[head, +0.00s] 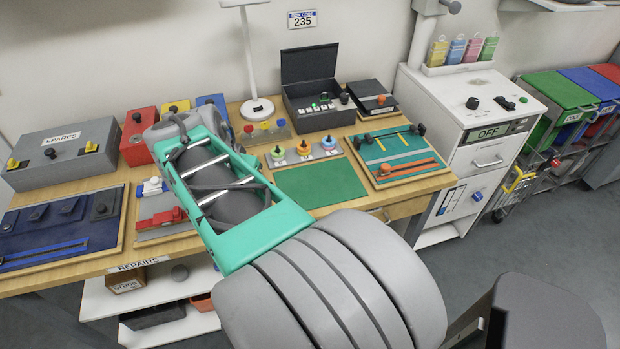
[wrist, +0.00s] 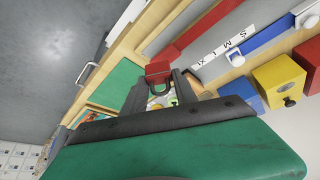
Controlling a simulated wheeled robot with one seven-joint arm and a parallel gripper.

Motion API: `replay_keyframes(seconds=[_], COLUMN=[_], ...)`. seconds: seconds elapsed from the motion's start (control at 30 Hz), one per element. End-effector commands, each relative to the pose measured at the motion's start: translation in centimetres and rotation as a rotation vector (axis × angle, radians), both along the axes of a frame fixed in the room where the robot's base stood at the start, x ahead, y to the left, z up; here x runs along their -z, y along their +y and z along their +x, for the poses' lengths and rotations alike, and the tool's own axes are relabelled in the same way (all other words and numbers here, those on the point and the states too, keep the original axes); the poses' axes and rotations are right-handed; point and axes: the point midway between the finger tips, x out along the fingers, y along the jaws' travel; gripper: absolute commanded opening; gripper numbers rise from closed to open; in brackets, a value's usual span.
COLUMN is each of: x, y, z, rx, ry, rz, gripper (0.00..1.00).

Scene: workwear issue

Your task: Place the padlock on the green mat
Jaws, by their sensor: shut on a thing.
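The padlock (wrist: 158,70) has a red body and a dark grey shackle. It shows in the wrist view between the fingertips of my gripper (wrist: 160,88), which is shut on it. The green mat (head: 321,184) lies flat and bare on the wooden bench, right of my arm in the head view. It also shows in the wrist view (wrist: 117,84), left of the padlock. In the head view my own arm hides the padlock and fingertips.
A teal tool board (head: 401,153) lies right of the mat. Three coloured knobs stand on a strip (head: 304,154) behind it. An open dark box (head: 318,112) stands farther back. A red box (head: 138,137) and a board with red items (head: 160,213) are left of my arm.

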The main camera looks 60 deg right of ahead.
Motion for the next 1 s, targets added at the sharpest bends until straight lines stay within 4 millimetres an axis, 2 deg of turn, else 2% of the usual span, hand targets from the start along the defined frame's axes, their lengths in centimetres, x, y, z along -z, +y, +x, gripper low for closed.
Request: replay_keyframes(seconds=[0.03,0.1,0.2,0.3,0.4,0.5,0.57,0.8,1.0], x=[-1.0,-1.9,-3.1,-3.9,-4.3,-4.2,-3.7,-0.8,3.5], y=[-1.9,-3.8,-5.5,-6.2,-6.4,-6.9,-7.9,-13.6,-16.9], z=[-2.4,-5.9,-10.5,-13.9,-16.1,-16.5,-16.0,-12.5,-10.5], rx=[0.152,0.367,0.644,0.855,0.986,1.036,1.038,1.033,1.031], ry=[0.000,0.000,-0.002,-0.002,-0.001,0.001,0.003,0.005,0.004], rz=[0.000,0.001,0.001,0.002,0.001,0.002,0.002,0.003,0.003], gripper=[0.00,0.00,0.00,0.00,0.00,0.00,0.00,0.00,0.00])
